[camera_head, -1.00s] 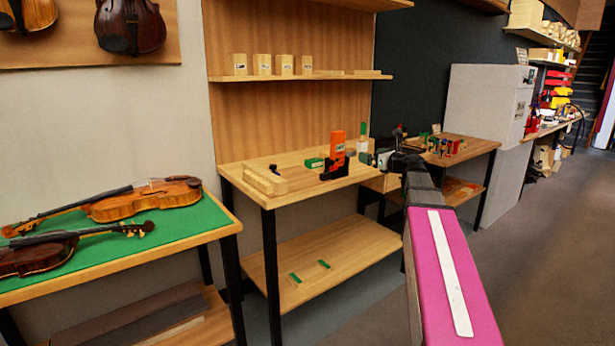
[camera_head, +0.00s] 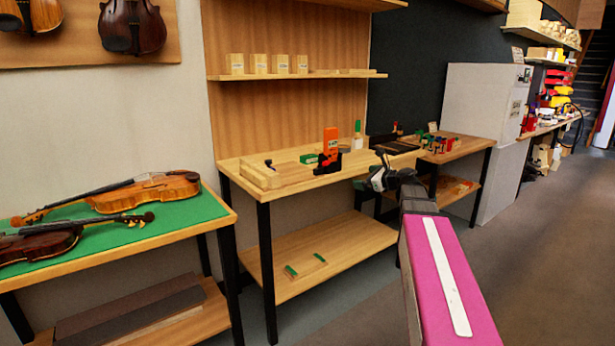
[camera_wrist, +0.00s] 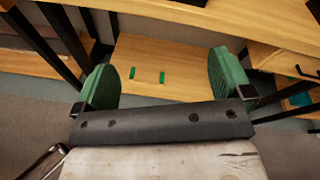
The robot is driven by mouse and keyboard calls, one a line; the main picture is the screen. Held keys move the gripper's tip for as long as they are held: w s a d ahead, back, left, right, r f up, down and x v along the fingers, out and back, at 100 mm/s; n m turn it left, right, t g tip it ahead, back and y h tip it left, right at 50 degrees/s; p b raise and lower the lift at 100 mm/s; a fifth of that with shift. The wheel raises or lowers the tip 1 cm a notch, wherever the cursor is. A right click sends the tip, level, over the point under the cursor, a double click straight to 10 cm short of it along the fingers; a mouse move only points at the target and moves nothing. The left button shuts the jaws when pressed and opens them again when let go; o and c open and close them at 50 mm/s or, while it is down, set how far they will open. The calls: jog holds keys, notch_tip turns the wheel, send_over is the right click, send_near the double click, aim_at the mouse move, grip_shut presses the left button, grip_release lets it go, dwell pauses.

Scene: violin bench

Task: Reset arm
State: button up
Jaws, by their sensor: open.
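My gripper (camera_head: 380,176) is at the end of my pink arm, in front of the right end of the wooden workbench (camera_head: 235,168). In the wrist view my gripper (camera_wrist: 166,84) shows two green pads spread wide apart with nothing between them. Beyond the pads is the bench's lower shelf (camera_wrist: 180,62), with two small green pieces (camera_wrist: 147,75) on it. My gripper is apart from the bench and touches nothing that I can see.
A green-topped table (camera_head: 185,218) with violins is at left. Another bench (camera_head: 466,150) with clamps is behind my arm. The floor (camera_head: 540,260) at right is clear.

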jog(key=s+a+f+n+g+h, duration=0.1)
jog(key=s+a+f+n+g, duration=0.2)
jog(key=f, duration=0.4)
jog(key=s+a+f+n+g+h, duration=0.1)
jog(key=s+f+n, duration=0.25)
jog(key=f, duration=0.35)
jog(key=s+d+f+n+g+h, duration=0.1)
jog(key=s+f+n+g+h, duration=0.7)
jog(key=s+f+n, duration=0.9)
notch_tip(320, 180, down, 4)
jog(key=s, duration=0.3)
jog(key=shift+r+n, duration=0.2)
jog(key=shift+n, duration=0.15)
